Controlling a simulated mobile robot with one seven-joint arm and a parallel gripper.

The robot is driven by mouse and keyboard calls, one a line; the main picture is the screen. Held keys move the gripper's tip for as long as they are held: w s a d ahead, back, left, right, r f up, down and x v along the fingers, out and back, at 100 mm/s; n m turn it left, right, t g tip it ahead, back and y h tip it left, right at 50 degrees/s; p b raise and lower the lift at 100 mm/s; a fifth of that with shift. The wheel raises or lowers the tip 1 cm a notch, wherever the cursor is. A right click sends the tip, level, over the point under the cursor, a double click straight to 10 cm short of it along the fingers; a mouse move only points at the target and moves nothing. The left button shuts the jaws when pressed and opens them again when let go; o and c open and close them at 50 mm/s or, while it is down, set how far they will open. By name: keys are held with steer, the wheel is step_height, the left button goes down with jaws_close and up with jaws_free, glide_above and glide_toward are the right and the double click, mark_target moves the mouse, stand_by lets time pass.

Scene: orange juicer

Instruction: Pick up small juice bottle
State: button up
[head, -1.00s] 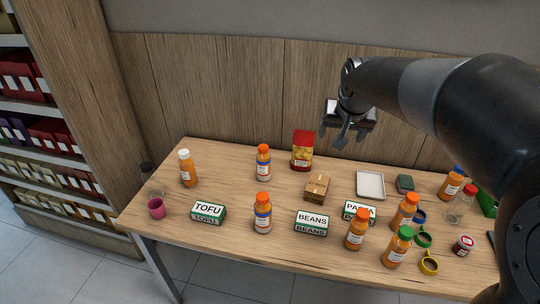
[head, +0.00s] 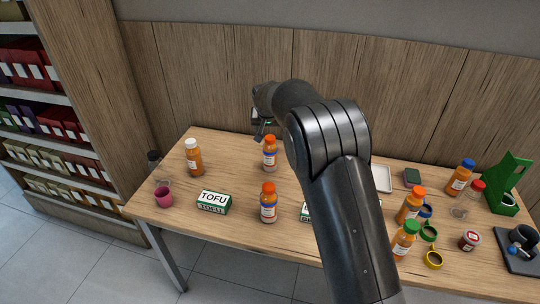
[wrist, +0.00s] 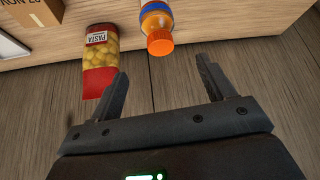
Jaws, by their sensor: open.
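Several orange juice bottles stand upright on the table; which one the task calls small, I cannot tell for sure. One with an orange cap and blue band (head: 270,153) stands at the back middle. It also shows in the wrist view (wrist: 156,25), just beyond my fingertips. A similar bottle (head: 268,203) stands nearer the front edge, and a white-capped one (head: 194,158) at the back left. My gripper (head: 264,130) is at the table's back edge, close to the back middle bottle. In the wrist view my gripper (wrist: 164,75) is open, with nothing between its fingers.
A pasta pack (wrist: 100,60) stands beside the bottle in the wrist view. A tofu box (head: 214,202) and pink cup (head: 163,197) are at the left. More bottles, cups and a green stand (head: 508,185) crowd the right. My arm hides the table's middle.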

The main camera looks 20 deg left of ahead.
mark_target(270, 139)
steer(key=x, duration=0.5)
steer(key=shift+f, duration=0.1)
steer(key=shift+s+x, duration=0.15)
steer(key=shift+x, duration=1.15)
steer(key=shift+s+x, duration=0.15)
steer(key=shift+x, duration=1.15)
steer(key=shift+f, duration=0.15)
steer(key=shift+c, duration=0.2)
steer(key=c, duration=1.6)
